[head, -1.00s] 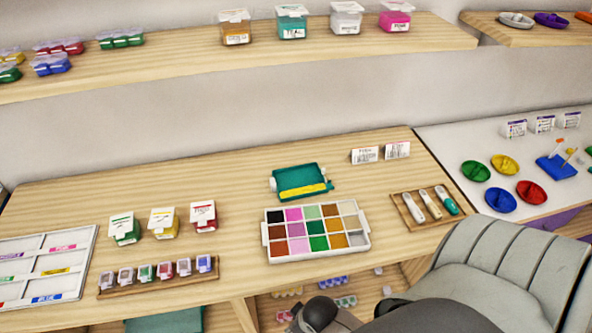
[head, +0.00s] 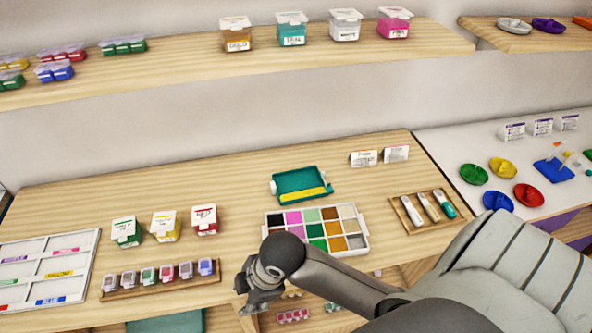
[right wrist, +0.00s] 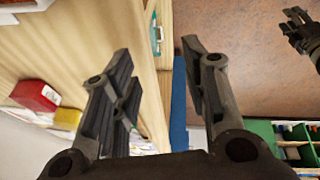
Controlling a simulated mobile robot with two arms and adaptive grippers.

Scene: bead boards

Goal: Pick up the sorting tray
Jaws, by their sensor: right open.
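In the head view a white tray (head: 352,251) with several compartments of coloured beads sits near the table's front edge. A teal tray (head: 296,181) with a yellow label strip lies just behind it. I cannot tell for certain which is the sorting tray. My right gripper (head: 248,303) is at the front edge, left of and in front of the white tray; my arm hides the tray's front left corner. In the right wrist view its fingers (right wrist: 158,70) are apart with nothing between them. A dark gripper at the upper right there (right wrist: 298,28) seems to be my left one; its jaws are unclear.
A rack of small bead jars (head: 160,288) and several lidded boxes stand to the left. A white labelled board (head: 30,250) is at far left. Bare table lies between boxes and teal tray.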

